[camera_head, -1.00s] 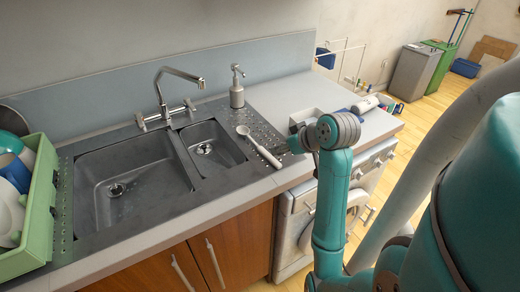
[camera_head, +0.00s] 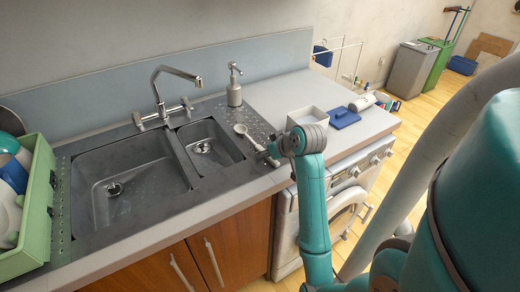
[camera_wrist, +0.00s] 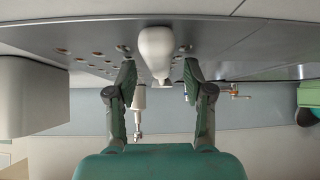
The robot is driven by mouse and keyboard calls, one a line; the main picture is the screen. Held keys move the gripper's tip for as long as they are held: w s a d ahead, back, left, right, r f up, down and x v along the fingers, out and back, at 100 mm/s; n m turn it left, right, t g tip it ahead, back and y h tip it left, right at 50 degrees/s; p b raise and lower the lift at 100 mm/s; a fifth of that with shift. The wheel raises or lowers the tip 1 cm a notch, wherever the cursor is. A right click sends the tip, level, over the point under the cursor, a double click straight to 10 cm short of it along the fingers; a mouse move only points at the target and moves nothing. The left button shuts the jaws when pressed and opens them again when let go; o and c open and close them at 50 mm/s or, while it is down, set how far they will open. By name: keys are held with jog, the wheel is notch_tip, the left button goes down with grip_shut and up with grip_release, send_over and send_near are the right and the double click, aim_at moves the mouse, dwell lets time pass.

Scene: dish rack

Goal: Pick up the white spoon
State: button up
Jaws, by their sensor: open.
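The white spoon (camera_head: 240,129) lies on the perforated drainboard right of the small sink basin, its bowl toward the back wall. In the wrist view, which looks upside down, the pale spoon handle (camera_wrist: 156,48) shows between the two fingers of my gripper (camera_wrist: 158,75). The fingers are open, one on each side of the spoon, with visible gaps. I cannot tell exactly how high they are above the drainboard.
A soap dispenser (camera_head: 234,88) and faucet (camera_head: 165,95) stand behind. A white box (camera_head: 308,117) and blue item (camera_head: 344,117) lie right of my gripper. A green dish rack (camera_head: 38,200) is at far left. The sink (camera_head: 130,175) is empty.

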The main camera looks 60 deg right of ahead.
grip_shut()
jog(key=shift+r, duration=0.1)
notch_tip(320, 180, up, 10)
dwell(0.6)
jog(key=c, duration=0.9)
grip_release()
grip_shut()
